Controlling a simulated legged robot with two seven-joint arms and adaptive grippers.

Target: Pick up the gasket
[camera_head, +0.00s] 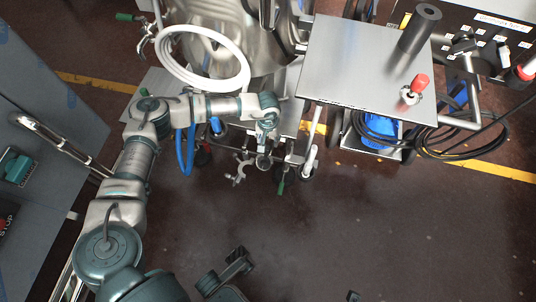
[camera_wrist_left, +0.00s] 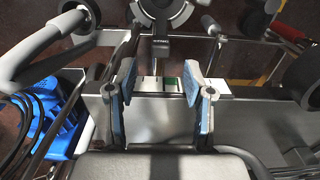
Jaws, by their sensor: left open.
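I cannot make out a gasket for certain in either view. My left gripper (camera_head: 264,160) hangs at the lower edge of the steel machine, left of the metal table (camera_head: 360,65). In the left wrist view its two blue-padded fingers (camera_wrist_left: 159,78) stand apart with nothing held between them. Beyond the fingers is a metal frame with small green and white parts. A grey ring-shaped part (camera_wrist_left: 160,12) shows at the top of that view; I cannot tell what it is.
A steel vessel (camera_head: 268,60) with a coiled white hose (camera_head: 165,70) stands at the top. The table bears a dark cylinder (camera_head: 420,28) and a red-topped item (camera_head: 418,84). Blue material (camera_head: 381,130) and black cables (camera_head: 462,140) lie right. Open floor (camera_head: 400,230) is at lower right.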

